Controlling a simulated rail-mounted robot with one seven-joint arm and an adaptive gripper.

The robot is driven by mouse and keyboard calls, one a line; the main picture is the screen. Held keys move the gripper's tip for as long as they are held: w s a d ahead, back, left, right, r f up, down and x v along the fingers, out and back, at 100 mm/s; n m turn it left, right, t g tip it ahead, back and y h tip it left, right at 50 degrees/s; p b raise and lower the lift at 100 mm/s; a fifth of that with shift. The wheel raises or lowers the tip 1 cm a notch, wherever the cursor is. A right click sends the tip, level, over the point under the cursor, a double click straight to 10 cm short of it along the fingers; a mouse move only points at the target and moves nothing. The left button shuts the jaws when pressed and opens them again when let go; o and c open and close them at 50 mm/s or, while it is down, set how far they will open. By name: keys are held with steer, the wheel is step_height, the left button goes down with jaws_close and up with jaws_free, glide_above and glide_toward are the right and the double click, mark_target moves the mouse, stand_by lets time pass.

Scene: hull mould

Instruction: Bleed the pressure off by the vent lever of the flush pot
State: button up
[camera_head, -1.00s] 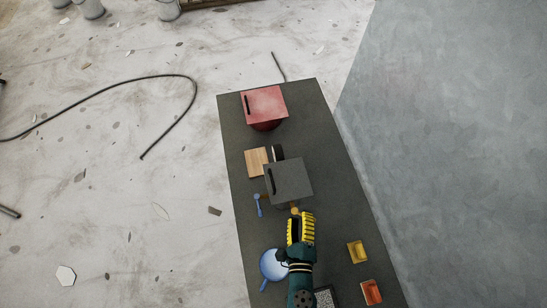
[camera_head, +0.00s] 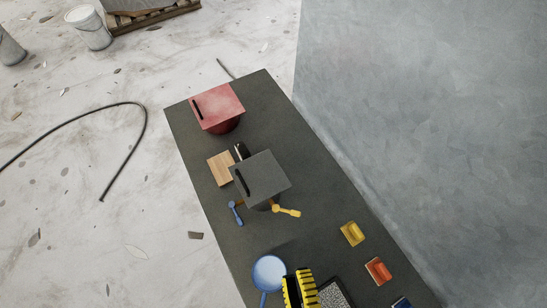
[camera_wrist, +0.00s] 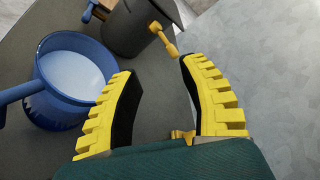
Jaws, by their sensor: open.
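A grey pot with a square grey lid (camera_head: 262,178) stands on the dark bench. It has a blue lever (camera_head: 235,213) on its left and a yellow lever (camera_head: 286,210) on its near right side, pointing right. I cannot tell from markings which is the vent lever. In the wrist view the pot body (camera_wrist: 135,25) shows at the top, with the yellow lever (camera_wrist: 164,40) just beyond my fingertips and part of the blue lever (camera_wrist: 90,10). My gripper (camera_head: 298,278) is open and empty, on the near side of the pot, apart from both levers.
A blue pan (camera_head: 270,272) sits close left of my gripper and also shows in the wrist view (camera_wrist: 65,127). A red-lidded pot (camera_head: 218,105) and a wooden block (camera_head: 221,168) stand farther back. Yellow (camera_head: 352,233) and orange (camera_head: 378,270) trays lie along the right edge.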

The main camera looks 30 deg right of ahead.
steer(key=w+a+r+n+t+y+p, duration=0.1)
steer(key=w+r+n+y+p, duration=0.1)
steer(key=w+r+n, duration=0.4)
steer(key=w+a+r+n+t+y+p, duration=0.1)
steer(key=w+r+n+y+p, duration=0.2)
steer(key=r, duration=1.1)
steer(key=w+r+n+t+y+p, duration=0.2)
steer(key=w+r+n+p, duration=0.4)
steer(key=w+r+n, duration=0.2)
step_height(320, 180, up, 3)
steer(key=shift+w+a+f+n, duration=0.1)
steer(key=shift+w+a+n, duration=0.3)
steer(key=shift+w, duration=0.5)
steer(key=shift+y, duration=0.4)
